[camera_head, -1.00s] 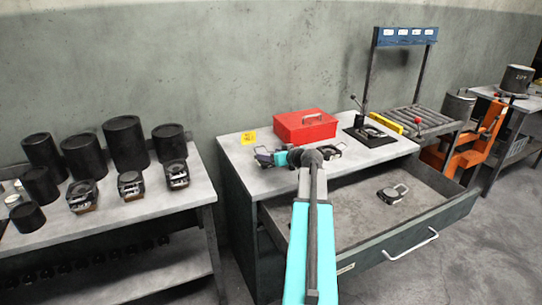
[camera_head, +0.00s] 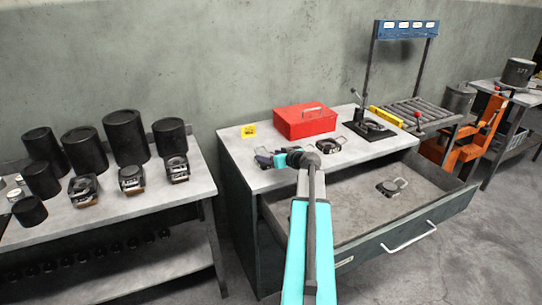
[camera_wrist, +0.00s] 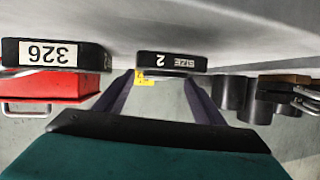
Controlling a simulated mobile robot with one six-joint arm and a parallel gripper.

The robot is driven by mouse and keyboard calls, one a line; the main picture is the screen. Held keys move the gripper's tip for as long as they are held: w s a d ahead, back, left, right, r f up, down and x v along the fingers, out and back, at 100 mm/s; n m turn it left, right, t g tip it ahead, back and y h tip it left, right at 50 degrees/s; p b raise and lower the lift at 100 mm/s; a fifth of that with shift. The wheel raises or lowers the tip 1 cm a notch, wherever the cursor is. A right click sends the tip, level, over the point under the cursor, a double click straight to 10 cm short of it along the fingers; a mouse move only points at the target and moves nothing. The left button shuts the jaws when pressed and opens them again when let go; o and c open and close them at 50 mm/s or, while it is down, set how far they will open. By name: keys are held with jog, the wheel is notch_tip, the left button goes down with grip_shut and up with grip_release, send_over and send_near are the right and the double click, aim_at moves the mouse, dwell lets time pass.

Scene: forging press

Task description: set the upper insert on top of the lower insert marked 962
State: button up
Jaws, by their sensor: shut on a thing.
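My gripper (camera_head: 264,159) points left over the front left of the workbench. In the wrist view it is shut on a dark insert marked SIZE 2 (camera_wrist: 158,63), seen upside down between the fingertips. It looks close above the bench top. Another insert, marked 326 (camera_wrist: 54,55), is on the bench in front of the red box; it also shows in the head view (camera_head: 331,146). Three dark inserts (camera_head: 84,190) (camera_head: 131,179) (camera_head: 177,169) stand on the left table; their labels are too small to read. One insert with a handle (camera_head: 392,187) lies in the open drawer. I cannot read 962 anywhere.
The red box (camera_head: 305,121) and a yellow note (camera_head: 249,130) are at the back of the bench. A black lever fixture (camera_head: 369,128) stands at the right. The drawer (camera_head: 352,220) is pulled out in front. Black cylinders (camera_head: 126,139) crowd the left table.

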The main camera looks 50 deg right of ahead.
jog(key=shift+r, duration=0.1)
jog(key=o, duration=2.1)
jog(key=shift+b+v, duration=1.15)
jog(key=shift+v, duration=4.85)
